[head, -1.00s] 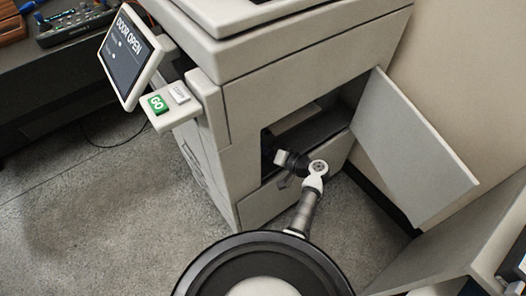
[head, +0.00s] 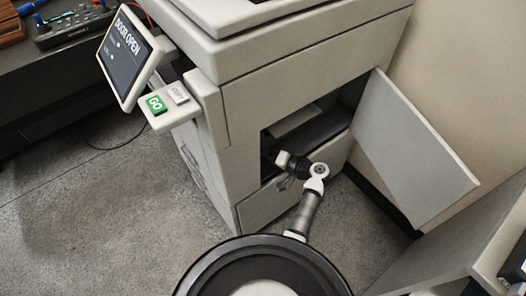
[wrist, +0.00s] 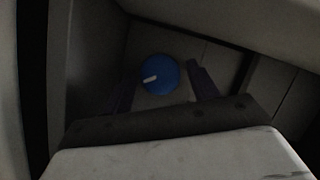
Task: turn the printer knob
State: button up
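The printer (head: 235,200) stands with its side door (head: 410,150) swung open to the right. My arm reaches into the dark opening, where my gripper is hidden in the head view. In the wrist view the printer knob (wrist: 160,77) is a round blue disc with a white pointer mark directed left and slightly down. It sits on the inner wall of the compartment. My gripper (wrist: 165,85) is open, its two dark fingers apart on the left and right of the knob. I cannot tell whether the fingers touch it. The view is dim.
The display (head: 128,57) reads "DOOR OPEN". Below it are a green GO button (head: 156,104) and a grey button (head: 178,93). The compartment edges are close around my arm. A wall stands behind the door, and a grey surface (head: 450,240) is at lower right.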

jog(key=shift+d, duration=0.1)
jog(key=b+v, duration=0.2)
jog(key=v, duration=1.1)
jog(key=shift+s+d, duration=0.2)
jog(key=shift+s, duration=0.05)
jog(key=s+a+r+n+t+h+b, duration=0.1)
jog(key=s+a+r+n+h+b, duration=0.15)
jog(key=n+h, duration=0.4)
jog(key=shift+n+y, duration=0.65)
jog(key=shift+y, duration=0.2)
jog(key=x, duration=0.4)
jog(key=p+x, duration=0.1)
jog(key=x, duration=0.4)
jog(key=r+p+x, duration=0.1)
jog(key=x, duration=0.3)
jog(key=shift+w+a, duration=0.15)
jog(key=shift+a, duration=0.3)
jog(key=shift+c, duration=0.2)
jog(key=c, duration=0.9)
